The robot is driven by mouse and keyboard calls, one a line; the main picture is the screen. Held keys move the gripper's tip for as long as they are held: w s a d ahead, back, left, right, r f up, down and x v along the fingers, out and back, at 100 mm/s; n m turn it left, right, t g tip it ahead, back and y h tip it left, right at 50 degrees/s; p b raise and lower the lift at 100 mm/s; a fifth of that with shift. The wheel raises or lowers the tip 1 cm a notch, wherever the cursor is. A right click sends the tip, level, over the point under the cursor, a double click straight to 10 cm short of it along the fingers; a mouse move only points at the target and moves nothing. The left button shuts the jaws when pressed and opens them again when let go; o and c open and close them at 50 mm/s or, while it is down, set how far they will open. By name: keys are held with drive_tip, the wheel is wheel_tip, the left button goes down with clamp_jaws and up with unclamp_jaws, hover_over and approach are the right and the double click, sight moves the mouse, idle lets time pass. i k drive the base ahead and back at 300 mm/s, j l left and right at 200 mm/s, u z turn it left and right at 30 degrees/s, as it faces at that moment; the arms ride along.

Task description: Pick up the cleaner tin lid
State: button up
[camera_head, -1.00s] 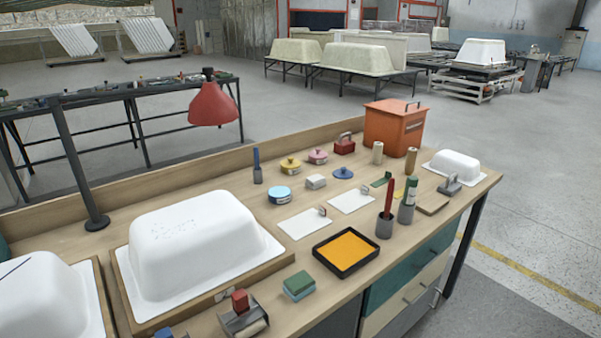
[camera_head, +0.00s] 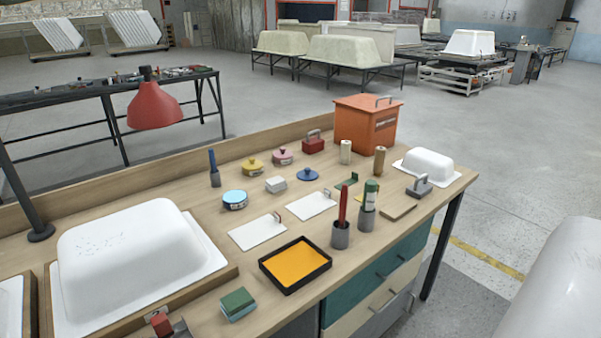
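Several small lidded tins or loose lids stand on the wooden workbench (camera_head: 160,190). A blue round lid with a knob (camera_head: 307,175) lies flat on the bench, apart from any tin. A light-blue round tin with a label (camera_head: 235,200) stands to its left. A yellow tin with a knobbed lid (camera_head: 252,167) and a pink one (camera_head: 283,156) stand farther back. No label is readable, so I cannot tell for certain which piece is the cleaner tin lid; the blue one looks likely. My gripper is not in view.
An orange box (camera_head: 365,125) stands at the bench's back right. White cards (camera_head: 257,231), a black tray of orange material (camera_head: 296,265) and cups holding upright tools (camera_head: 340,236) lie nearer. A white tub shell (camera_head: 135,255) fills the left; a red lamp (camera_head: 154,106) hangs above.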

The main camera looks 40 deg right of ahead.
sight(307, 175)
drive_tip(key=l+u, duration=0.1)
drive_tip(key=l, duration=0.4)
drive_tip(key=k+l, duration=0.15)
drive_tip(key=l, duration=0.35)
drive_tip(key=l+u, duration=0.15)
drive_tip(key=l, duration=0.35)
drive_tip(key=k+l+u, duration=0.1)
drive_tip(key=l, duration=0.4)
drive_tip(key=k+l, duration=0.1)
drive_tip(key=l, duration=0.35)
drive_tip(key=k+l, duration=0.1)
drive_tip(key=l, duration=0.35)
drive_tip(key=k+l, duration=0.1)
drive_tip(key=l, duration=0.3)
drive_tip(key=k+l, duration=0.15)
drive_tip(key=l, duration=0.3)
drive_tip(key=i, duration=1)
